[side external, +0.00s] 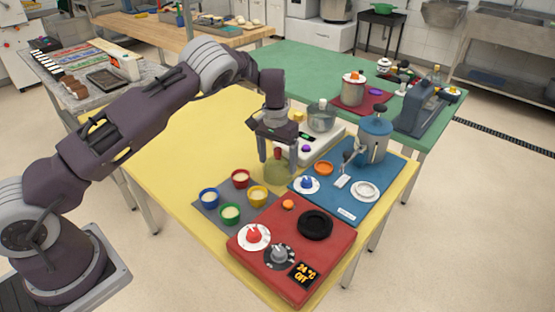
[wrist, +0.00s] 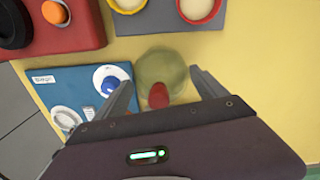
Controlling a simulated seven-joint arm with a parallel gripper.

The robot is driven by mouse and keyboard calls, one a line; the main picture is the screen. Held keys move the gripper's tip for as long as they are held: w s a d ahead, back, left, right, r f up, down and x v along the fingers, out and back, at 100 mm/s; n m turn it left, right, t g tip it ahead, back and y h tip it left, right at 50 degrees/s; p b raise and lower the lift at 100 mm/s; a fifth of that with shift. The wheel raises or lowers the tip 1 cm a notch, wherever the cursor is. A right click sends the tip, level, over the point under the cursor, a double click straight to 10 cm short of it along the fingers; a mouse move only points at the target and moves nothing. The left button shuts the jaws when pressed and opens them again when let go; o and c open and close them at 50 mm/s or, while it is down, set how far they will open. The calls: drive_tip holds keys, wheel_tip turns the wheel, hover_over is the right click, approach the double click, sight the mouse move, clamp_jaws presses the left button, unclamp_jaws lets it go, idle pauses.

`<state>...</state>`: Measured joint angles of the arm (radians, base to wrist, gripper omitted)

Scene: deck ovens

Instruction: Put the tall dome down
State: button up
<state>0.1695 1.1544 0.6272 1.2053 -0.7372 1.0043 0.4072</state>
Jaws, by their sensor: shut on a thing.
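The tall dome (side external: 279,170) is olive-green and translucent, and looks upright. In the wrist view the dome (wrist: 160,66) shows from above with a red knob on top. My gripper (side external: 278,162) points down and is shut on the dome, with one finger on each side. In the wrist view the fingers of my gripper (wrist: 161,82) flank it. The dome is over or on the yellow table (side external: 170,125), between the grey mat and the blue board. I cannot tell whether its bottom rim touches the table.
The grey mat (side external: 206,212) with several coloured cups is in front and left. The red hotplate unit (side external: 315,265) is in front. A white scale (side external: 310,149) stands behind. Yellow table at the left is clear.

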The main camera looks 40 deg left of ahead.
drive_tip(key=shift+f, duration=0.1)
drive_tip(key=o, duration=1.1)
drive_tip(key=r, duration=1.2)
drive_tip(key=shift+s+a+r, duration=0.1)
drive_tip(key=shift+a+r, duration=0.15)
drive_tip(key=shift+r, duration=0.05)
wheel_tip(320, 180, up, 7)
drive_tip(key=t, duration=0.1)
hover_over(269, 166)
drive_tip(key=s+d+r+t+h, duration=0.1)
drive_tip(key=s+d+r, duration=0.1)
drive_tip(key=s+r, duration=0.5)
drive_tip(key=s+d+r+t+h, duration=0.1)
drive_tip(key=s+d+r, duration=0.1)
drive_tip(key=s+r, duration=0.5)
drive_tip(key=s+f+t, duration=0.1)
drive_tip(key=s+f, duration=0.1)
drive_tip(key=s, duration=0.5)
drive_tip(key=s+d+f+m+y, duration=0.1)
drive_tip(key=s+f, duration=0.1)
drive_tip(key=s, duration=0.5)
drive_tip(key=s+d+f+t+y, duration=0.1)
drive_tip(key=s+f, duration=0.1)
drive_tip(key=s, duration=0.5)
drive_tip(key=shift+s+d+m+t, duration=0.1)
drive_tip(key=shift+s+m+t, duration=0.2)
drive_tip(key=shift+s+m, duration=0.1)
